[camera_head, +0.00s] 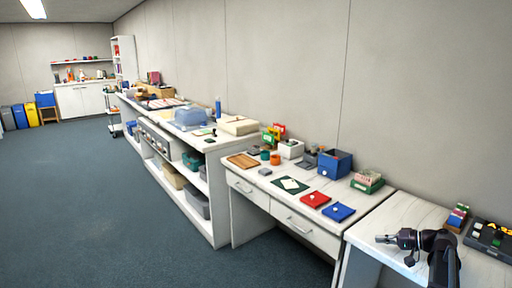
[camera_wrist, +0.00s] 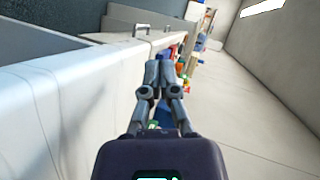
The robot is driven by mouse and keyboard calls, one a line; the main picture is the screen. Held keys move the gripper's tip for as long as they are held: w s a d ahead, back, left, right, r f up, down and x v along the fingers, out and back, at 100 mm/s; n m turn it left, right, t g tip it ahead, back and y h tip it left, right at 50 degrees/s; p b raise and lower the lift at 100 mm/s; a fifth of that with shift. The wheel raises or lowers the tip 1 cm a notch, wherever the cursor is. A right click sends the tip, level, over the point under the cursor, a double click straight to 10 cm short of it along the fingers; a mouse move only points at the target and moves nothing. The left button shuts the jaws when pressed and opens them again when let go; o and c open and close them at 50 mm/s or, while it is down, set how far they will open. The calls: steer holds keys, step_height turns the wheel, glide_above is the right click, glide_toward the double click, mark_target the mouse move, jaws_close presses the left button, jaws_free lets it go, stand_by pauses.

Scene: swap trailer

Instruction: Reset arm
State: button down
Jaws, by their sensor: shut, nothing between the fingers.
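My gripper (camera_head: 384,239) shows at the lower right of the head view, at the end of my dark arm. It points left, above the white worktop (camera_head: 385,215) at the near right. In the wrist view my gripper (camera_wrist: 160,72) points away from the camera, along the row of worktops. Its two fingers are together and nothing is between them. It looks clear of the objects around it.
A black tray (camera_head: 490,238) sits right of my arm. The wall (camera_head: 430,100) runs behind. Floor (camera_head: 80,200) at left is clear.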

steer(key=s+a+f+n+g+h, duration=0.1)
steer(key=s+a+f+g+h, duration=0.25)
steer(key=s+a, duration=0.35)
steer(key=s+a+f+n+g+h, duration=0.2)
steer(key=s+a+f+h, duration=0.25)
steer(key=a, duration=0.55)
steer(key=s+a+f+n+g+h, duration=0.1)
steer(key=s+a+f+g+h, duration=0.1)
steer(key=s+a+f+h, duration=0.45)
step_height(320, 180, up, 25)
steer(key=w+a+y+p, duration=0.1)
steer(key=y+p, duration=0.1)
steer(key=p, duration=2)
steer(key=shift+w+a+f+p, duration=0.15)
steer(key=shift+w+a+p, duration=0.15)
steer(key=shift+w+p, duration=0.1)
steer(key=shift+y, duration=0.25)
